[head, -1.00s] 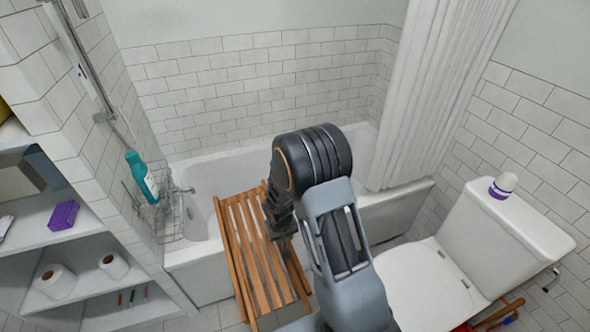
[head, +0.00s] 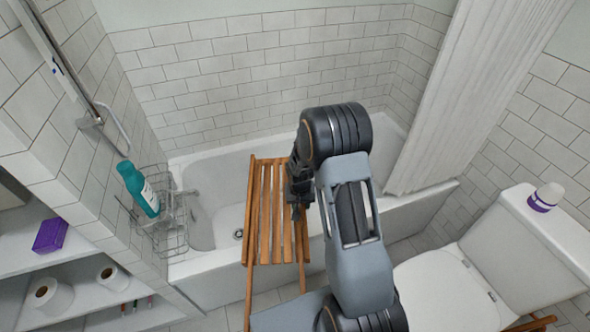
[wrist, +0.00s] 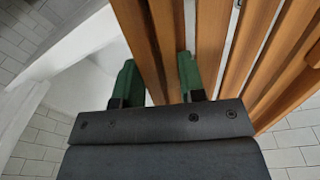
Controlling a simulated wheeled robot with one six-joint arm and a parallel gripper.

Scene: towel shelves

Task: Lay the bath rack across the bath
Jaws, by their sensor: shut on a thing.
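The bath rack (head: 264,226) is a slatted wooden rack. In the head view it is held above the near edge of the white bath (head: 211,272), its far end over the bath's inside and its near end over the floor. My gripper (head: 297,205) is at the rack's right side, partly hidden by my arm. In the wrist view the green fingertips (wrist: 158,82) are shut on a slat of the rack, which also shows there (wrist: 209,45). Whether the rack touches the bath rim is unclear.
A wire basket (head: 170,238) with a teal bottle (head: 139,190) hangs at the bath's left end. A white curtain (head: 468,100) hangs at the right. The toilet (head: 450,285) stands right of my arm. Shelves (head: 70,290) with paper rolls are at the left.

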